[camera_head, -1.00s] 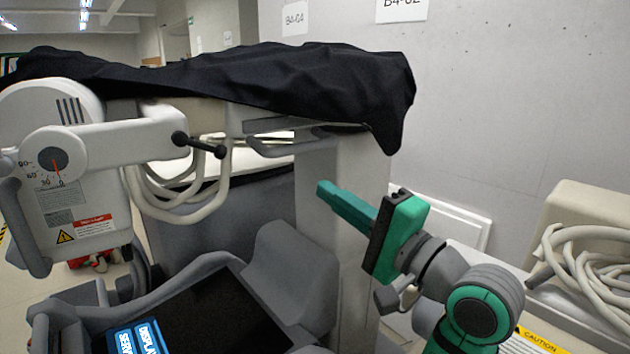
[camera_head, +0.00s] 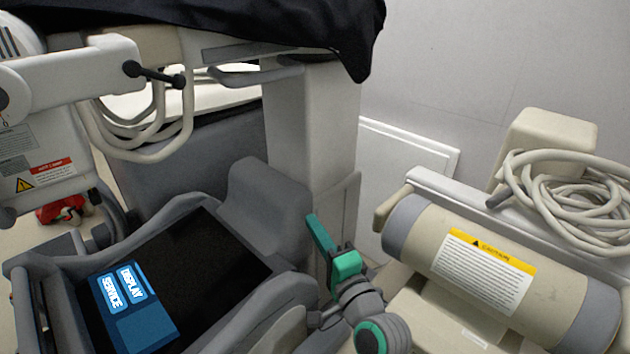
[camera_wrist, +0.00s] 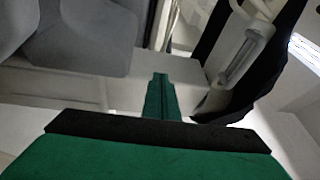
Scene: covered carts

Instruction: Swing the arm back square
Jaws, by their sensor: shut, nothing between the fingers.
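The cart's white swing arm (camera_head: 60,78) reaches in from the left edge, ending at a black T-handle (camera_head: 152,73) near the column (camera_head: 310,130). The white tube head (camera_head: 40,165), with warning labels, hangs at the left. Its angle dial is almost wholly cut off by the picture edge. My gripper (camera_head: 312,218) is shut and empty, in front of the column's lower part and right of the cart's screen, well below and right of the T-handle. The shut fingers also show in the wrist view (camera_wrist: 160,80), pointing toward the cart column.
A black cover (camera_head: 300,25) drapes over the cart's top. Looped cables (camera_head: 140,150) hang under the arm. A dark screen (camera_head: 190,270) lies low in front. A caution-labelled cylinder (camera_head: 400,225) and coiled hose (camera_head: 575,200) crowd the right, near the wall.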

